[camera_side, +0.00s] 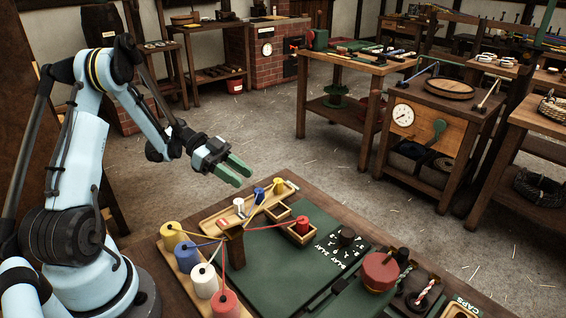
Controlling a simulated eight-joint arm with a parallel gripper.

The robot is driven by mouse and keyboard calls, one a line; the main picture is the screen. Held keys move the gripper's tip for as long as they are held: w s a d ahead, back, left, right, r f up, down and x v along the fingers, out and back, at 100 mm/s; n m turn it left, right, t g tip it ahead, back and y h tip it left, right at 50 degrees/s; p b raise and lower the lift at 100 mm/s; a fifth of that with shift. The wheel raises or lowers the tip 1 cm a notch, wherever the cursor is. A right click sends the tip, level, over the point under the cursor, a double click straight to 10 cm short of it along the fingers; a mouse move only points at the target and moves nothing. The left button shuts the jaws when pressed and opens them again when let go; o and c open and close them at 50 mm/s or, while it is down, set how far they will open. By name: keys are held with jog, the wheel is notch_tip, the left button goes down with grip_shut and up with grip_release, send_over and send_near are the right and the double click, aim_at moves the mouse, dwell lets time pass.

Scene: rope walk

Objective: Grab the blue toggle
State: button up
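The small blue toggle (259,195) stands in a long light-wood tray (213,222) at the back of the bench. A white piece (239,206) stands to its left and a yellow piece (278,185) to its right. My gripper (244,177) is above and behind the tray, up and to the left of the blue toggle and apart from it. Its two green fingers are spread with a gap between them, and nothing is seen between them. The blue toggle's lower part is partly hidden by a yellow strand.
Yellow, blue, white and red spools (225,303) line the left edge, their strands running to a wooden post (233,246). Small wooden boxes (302,239), one holding a red piece (301,225), sit before the tray. A red-topped drum (380,271) stands at right.

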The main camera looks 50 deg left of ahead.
aim_at(256, 190)
jog(key=shift+s+a+f, duration=0.2)
jog(key=shift+d+f+m, duration=0.1)
jog(key=shift+f+m, duration=0.05)
jog(key=shift+m, duration=0.15)
jog(key=x, duration=0.7)
jog(key=shift+d, duration=0.15)
jog(key=shift+c, duration=0.3)
jog(key=c, duration=0.7)
